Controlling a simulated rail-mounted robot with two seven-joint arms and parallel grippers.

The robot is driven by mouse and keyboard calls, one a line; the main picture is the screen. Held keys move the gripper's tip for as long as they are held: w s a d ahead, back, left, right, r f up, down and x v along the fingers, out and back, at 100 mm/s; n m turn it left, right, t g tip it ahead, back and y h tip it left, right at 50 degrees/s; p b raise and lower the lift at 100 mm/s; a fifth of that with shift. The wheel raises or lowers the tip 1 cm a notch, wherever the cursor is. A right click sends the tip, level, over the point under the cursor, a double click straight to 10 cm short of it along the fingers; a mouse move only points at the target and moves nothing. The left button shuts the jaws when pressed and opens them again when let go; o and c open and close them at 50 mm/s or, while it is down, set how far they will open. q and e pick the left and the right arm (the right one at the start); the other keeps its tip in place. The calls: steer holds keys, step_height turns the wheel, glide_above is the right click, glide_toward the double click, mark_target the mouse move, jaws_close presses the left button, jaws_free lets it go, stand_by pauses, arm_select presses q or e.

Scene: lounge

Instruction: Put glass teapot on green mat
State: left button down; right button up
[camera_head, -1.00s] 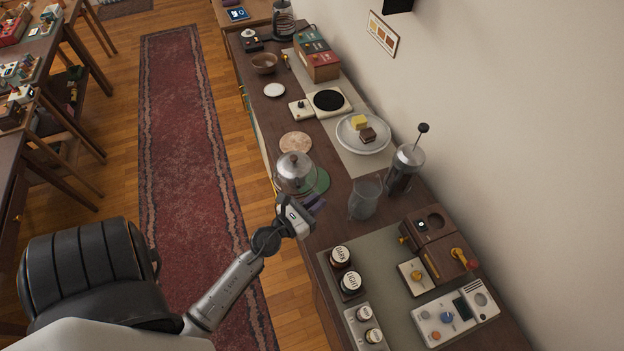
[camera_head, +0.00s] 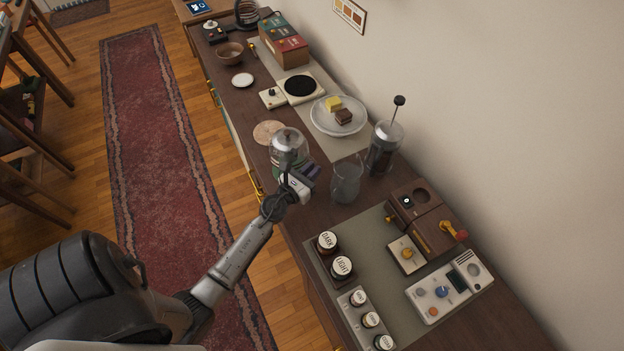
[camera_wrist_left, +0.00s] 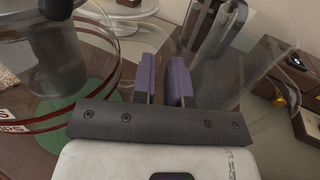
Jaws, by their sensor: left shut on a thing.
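The glass teapot (camera_head: 287,146) has a clear body and a pale lid. In the head view it is over the green mat, with my left gripper (camera_head: 308,175) on its near right side. In the left wrist view its clear wall (camera_wrist_left: 40,125) with red bands and lettering fills the left. The purple fingers of my left gripper (camera_wrist_left: 163,78) are close together, shut on the teapot's clear handle, which is hard to make out. The green mat (camera_wrist_left: 75,112) shows below the glass. My arm and the teapot hide much of it in the head view. I cannot tell whether the teapot touches it.
A glass pitcher (camera_head: 346,184) and a French press (camera_head: 384,152) stand close on the right. A round tan coaster (camera_head: 267,132) lies just behind the teapot. A white plate (camera_head: 322,126) with two small blocks is farther back.

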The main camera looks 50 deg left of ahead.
arm_select(q)
steer(key=shift+f+b, duration=1.85)
steer(key=shift+f, duration=0.1)
arm_select(e)
steer(key=shift+f, duration=1.9)
arm_select(q)
steer(key=shift+f, duration=0.1)
arm_select(e)
steer(key=shift+f, duration=0.1)
steer(key=shift+d, duration=0.1)
arm_select(q)
steer(key=shift+f, duration=0.1)
arm_select(e)
steer(key=shift+f, duration=0.1)
arm_select(q)
steer(key=c, duration=1.1)
jaws_free()
steer(key=shift+c, duration=0.2)
